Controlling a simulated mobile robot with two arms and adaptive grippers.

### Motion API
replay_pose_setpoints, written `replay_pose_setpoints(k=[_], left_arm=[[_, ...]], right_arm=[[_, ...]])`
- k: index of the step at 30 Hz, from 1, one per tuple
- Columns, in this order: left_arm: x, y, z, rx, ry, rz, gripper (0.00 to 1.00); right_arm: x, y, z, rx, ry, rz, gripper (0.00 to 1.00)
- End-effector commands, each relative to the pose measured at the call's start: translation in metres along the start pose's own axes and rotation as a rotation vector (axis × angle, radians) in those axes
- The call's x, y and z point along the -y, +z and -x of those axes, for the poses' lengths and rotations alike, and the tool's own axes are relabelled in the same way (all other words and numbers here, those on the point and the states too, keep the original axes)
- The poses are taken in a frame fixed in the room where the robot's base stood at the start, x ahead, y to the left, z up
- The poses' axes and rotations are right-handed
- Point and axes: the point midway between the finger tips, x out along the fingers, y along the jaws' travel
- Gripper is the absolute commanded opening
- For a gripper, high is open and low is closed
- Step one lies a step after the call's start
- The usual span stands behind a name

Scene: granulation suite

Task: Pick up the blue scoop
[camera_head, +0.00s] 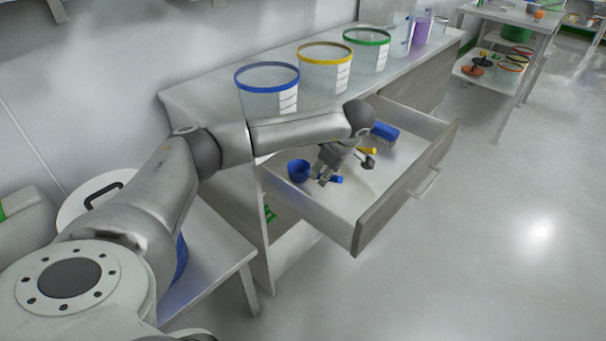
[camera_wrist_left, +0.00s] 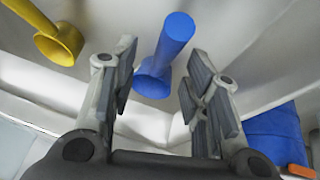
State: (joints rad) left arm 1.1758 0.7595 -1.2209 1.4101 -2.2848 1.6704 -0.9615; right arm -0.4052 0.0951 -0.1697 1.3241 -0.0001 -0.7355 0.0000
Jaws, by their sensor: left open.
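The blue scoop (camera_head: 298,171) lies in the open drawer (camera_head: 314,203), near its left end. Its round cup shows beside my left gripper (camera_head: 325,176), and a bit of its blue handle shows on the gripper's other side. My left gripper is open and points down into the drawer above the scoop. In the left wrist view the blue scoop (camera_wrist_left: 174,38) appears between the two open fingers (camera_wrist_left: 160,72), with visible space on both sides. The fingers do not grip it. My right gripper is in neither view.
A yellow scoop (camera_wrist_left: 58,42) lies nearby in the drawer. A blue item (camera_head: 385,132) sits farther back. The drawer's front panel (camera_head: 405,190) and walls surround the space. Clear tubs with blue (camera_head: 267,77), yellow (camera_head: 325,54) and green (camera_head: 366,37) rims stand on the counter above.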

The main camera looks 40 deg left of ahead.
Motion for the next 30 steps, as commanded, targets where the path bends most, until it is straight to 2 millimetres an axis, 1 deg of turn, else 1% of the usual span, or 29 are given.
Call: replay_pose_setpoints(k=[3,6,8,11,17,20,27,30], left_arm=[[0.003,-0.002,-0.020,-0.001,-0.006,0.001,0.43],[0.003,-0.002,-0.035,-0.001,-0.004,0.001,0.43],[0.003,-0.002,-0.041,-0.001,-0.003,0.001,0.43],[0.002,-0.003,-0.046,-0.001,-0.001,0.001,0.43],[0.002,-0.003,-0.046,0.000,0.000,0.000,0.43],[0.002,-0.003,-0.046,0.000,0.000,0.000,0.32],[0.002,-0.003,-0.046,0.000,0.000,0.000,0.01],[0.002,-0.003,-0.046,0.000,0.000,0.000,0.00]], right_arm=[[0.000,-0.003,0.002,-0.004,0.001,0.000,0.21],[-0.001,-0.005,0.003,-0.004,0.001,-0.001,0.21],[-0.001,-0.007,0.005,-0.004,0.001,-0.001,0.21],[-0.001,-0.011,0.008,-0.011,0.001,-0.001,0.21],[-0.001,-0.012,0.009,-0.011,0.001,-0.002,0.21],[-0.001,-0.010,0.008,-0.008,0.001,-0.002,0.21],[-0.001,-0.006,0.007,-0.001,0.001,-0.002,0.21],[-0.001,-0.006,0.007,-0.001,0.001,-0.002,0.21]])
